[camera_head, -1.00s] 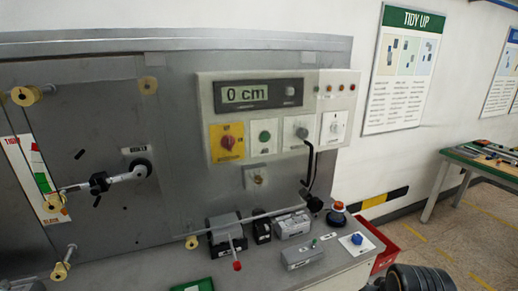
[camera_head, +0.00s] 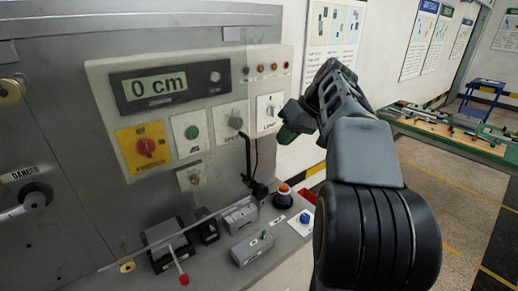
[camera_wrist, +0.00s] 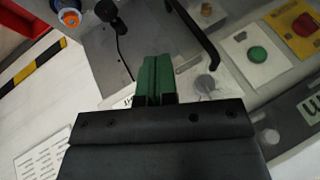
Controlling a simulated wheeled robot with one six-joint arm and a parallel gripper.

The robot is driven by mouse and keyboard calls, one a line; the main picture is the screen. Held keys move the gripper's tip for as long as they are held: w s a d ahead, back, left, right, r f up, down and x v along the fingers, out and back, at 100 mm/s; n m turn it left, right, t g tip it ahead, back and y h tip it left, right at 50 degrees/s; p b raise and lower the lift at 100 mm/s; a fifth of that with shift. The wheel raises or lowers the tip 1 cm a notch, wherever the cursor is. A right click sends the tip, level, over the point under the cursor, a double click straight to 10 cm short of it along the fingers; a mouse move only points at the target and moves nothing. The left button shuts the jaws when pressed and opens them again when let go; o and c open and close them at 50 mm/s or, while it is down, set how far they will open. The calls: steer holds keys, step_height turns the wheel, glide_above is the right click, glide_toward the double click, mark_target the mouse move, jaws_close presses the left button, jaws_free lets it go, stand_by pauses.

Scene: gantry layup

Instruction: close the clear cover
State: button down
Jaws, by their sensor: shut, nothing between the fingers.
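No clear cover stands out plainly; its transparent outline is hard to make out. A thin pale straight edge (camera_head: 188,228) runs along the foot of the control panel (camera_head: 108,90), and I cannot tell whether it belongs to the cover. A bent black handle (camera_head: 248,158) stands at the panel's lower right and also shows in the wrist view (camera_wrist: 197,35). My gripper (camera_head: 284,134) has green fingers, shut and empty. It is at the panel's right edge, by the white dial plate (camera_head: 270,112). In the wrist view the fingers (camera_wrist: 155,78) appear beside the handle, with no visible contact.
The panel carries a "0 cm" display (camera_head: 160,87), a red knob (camera_head: 147,147) and a green button (camera_head: 192,132). A red-orange mushroom button (camera_head: 283,194) and grey boxes (camera_head: 252,248) stand on the ledge below. A tool-covered table (camera_head: 450,128) is at far right.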

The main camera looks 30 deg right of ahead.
steer(key=w+a+f+p, duration=0.1)
steer(key=w+a+f, duration=0.2)
steer(key=a+f, duration=0.2)
steer(key=shift+w+a+f+n+y, duration=0.2)
steer(key=shift+w+a+n+y, duration=0.1)
steer(key=shift+w+a, duration=0.05)
stand_by(0.5)
steer(key=shift+a, duration=0.1)
